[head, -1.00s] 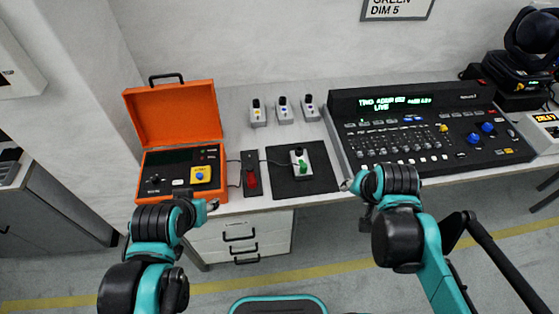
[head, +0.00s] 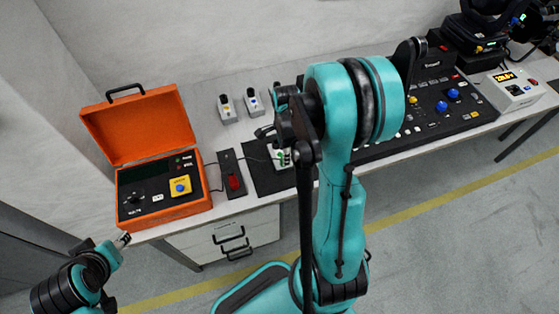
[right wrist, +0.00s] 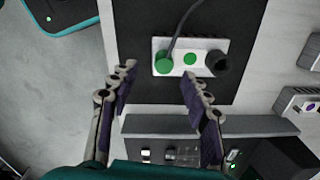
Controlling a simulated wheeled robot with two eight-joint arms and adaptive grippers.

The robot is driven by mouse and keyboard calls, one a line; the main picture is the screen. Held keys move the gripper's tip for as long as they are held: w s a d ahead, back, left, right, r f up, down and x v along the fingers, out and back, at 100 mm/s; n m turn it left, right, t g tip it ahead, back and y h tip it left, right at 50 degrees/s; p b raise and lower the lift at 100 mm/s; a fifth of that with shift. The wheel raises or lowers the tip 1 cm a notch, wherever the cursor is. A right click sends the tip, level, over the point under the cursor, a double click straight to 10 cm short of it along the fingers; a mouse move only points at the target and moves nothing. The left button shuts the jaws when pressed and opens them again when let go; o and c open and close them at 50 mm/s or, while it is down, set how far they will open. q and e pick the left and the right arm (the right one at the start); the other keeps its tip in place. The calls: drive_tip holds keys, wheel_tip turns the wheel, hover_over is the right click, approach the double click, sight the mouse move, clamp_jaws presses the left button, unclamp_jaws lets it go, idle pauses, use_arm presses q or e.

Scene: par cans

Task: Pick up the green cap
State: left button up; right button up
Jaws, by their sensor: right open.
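The green cap (right wrist: 163,66) sits at one end of a small pale box (right wrist: 206,47) on a black mat (right wrist: 185,18), in the right wrist view. The box also has a green dot and a black round part at its other end. My right gripper (right wrist: 158,72) is open, its fingertips near the box, the cap showing between them in the picture; nothing is held. In the head view my right arm partly hides the box (head: 278,159) and its green marks. My left gripper (head: 122,240) is low at the left, away from the box; its jaw state is unclear.
A grey cable (right wrist: 186,20) runs over the box to the cap. An open orange case (head: 140,130), a red switch (head: 233,182) and similar small boxes (head: 227,108) stand nearby. A console (head: 440,112) lies right, partly behind my arm.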

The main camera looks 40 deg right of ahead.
drive_tip(key=f, duration=0.1)
drive_tip(key=f+b, duration=0.1)
drive_tip(key=f, duration=0.1)
drive_tip(key=f+b, duration=0.1)
drive_tip(key=f, duration=0.1)
drive_tip(key=shift+w+d+f, duration=0.1)
drive_tip(key=shift+w+d, duration=0.05)
drive_tip(key=shift+w, duration=0.1)
clamp_jaws()
